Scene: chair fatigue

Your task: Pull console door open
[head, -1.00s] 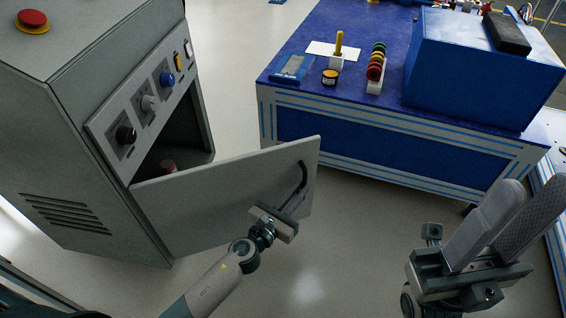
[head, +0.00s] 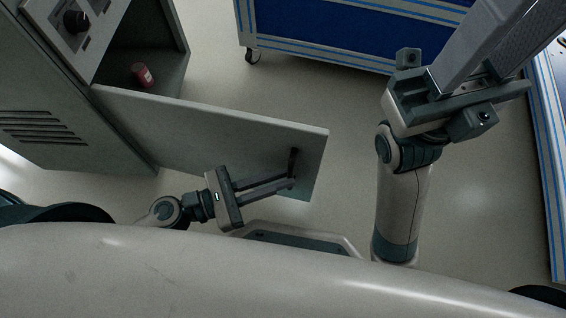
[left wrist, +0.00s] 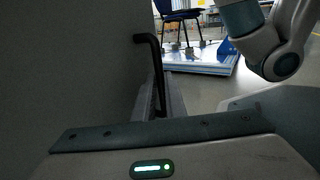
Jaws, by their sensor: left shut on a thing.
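The grey console (head: 60,135) stands at the left in the head view. Its door (head: 205,135) is swung well open and reaches right across the floor. A dark handle (head: 293,162) sits near the door's free edge; it also shows in the left wrist view (left wrist: 152,60). My left gripper (head: 288,184) is shut on the handle, its long fingers reaching it from the left. My right gripper (head: 505,40) is raised at the upper right, away from the door; whether its jaws are apart is unclear.
A red can (head: 142,75) sits inside the console opening. A blue workbench (head: 340,30) stands behind, with a caster on the floor. Another blue-striped bench edge (head: 548,170) runs along the right. Floor between the door and my right arm is clear. A chair (left wrist: 180,15) shows in the left wrist view.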

